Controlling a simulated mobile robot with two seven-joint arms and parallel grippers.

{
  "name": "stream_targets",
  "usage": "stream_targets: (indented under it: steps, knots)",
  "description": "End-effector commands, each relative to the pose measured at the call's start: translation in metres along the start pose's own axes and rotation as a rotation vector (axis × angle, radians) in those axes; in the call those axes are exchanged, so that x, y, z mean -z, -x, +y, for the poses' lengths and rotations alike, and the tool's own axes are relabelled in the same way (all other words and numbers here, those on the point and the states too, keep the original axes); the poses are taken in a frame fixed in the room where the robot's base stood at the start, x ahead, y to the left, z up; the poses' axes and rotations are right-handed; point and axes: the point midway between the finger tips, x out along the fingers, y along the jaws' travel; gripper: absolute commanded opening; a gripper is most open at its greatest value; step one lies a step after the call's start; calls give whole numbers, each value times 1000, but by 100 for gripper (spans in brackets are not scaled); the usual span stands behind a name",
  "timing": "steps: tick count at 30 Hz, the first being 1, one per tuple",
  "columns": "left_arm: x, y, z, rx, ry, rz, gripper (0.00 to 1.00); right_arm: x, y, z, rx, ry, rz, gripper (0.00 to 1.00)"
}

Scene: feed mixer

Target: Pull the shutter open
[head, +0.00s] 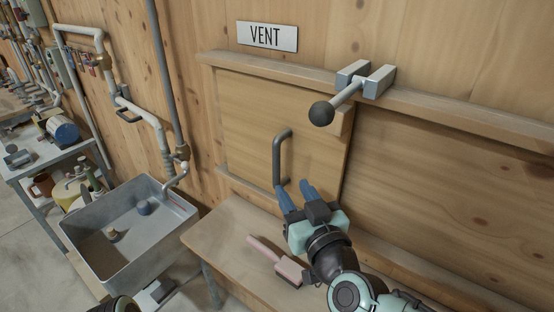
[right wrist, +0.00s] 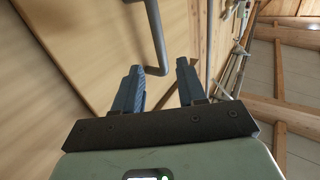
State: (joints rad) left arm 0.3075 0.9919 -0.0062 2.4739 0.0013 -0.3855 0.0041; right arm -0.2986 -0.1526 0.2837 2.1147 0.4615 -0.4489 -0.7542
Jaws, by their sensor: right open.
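The shutter (head: 245,120) is a wooden panel set between wooden rails, under a white VENT sign (head: 267,36). It has a grey vertical bar handle (head: 279,157), which also shows in the right wrist view (right wrist: 156,40). My right gripper (head: 296,190) is open and empty, with blue fingers just below and right of the handle's lower end. In the right wrist view (right wrist: 158,80), the handle's lower end shows in the gap between the fingertips; I cannot tell how far beyond them it lies. My left gripper is not in view.
A grey latch (head: 366,80) with a black ball knob (head: 321,113) sits on the top rail at the shutter's right edge. Below is a wooden bench (head: 225,232) with a pink-handled brush (head: 287,268). A metal sink (head: 100,260) and pipes stand to the left.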

Motion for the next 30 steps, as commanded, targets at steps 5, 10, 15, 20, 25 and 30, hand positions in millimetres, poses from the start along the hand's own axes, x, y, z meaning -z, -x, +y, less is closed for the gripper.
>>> stream_targets:
  steps: [5,10,15,20,25,30]
  knots:
    - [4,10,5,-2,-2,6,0,1,-41,0,1,-1,-3,40]
    - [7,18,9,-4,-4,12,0,1,-74,0,0,0,-2,40]
    - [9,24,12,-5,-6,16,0,1,-94,0,0,-1,-1,40]
    - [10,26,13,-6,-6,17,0,0,-101,1,-1,0,-1,40]
    - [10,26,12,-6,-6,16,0,0,-102,1,-1,0,-1,40]
    - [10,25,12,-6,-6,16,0,0,-102,1,-1,0,-1,14]
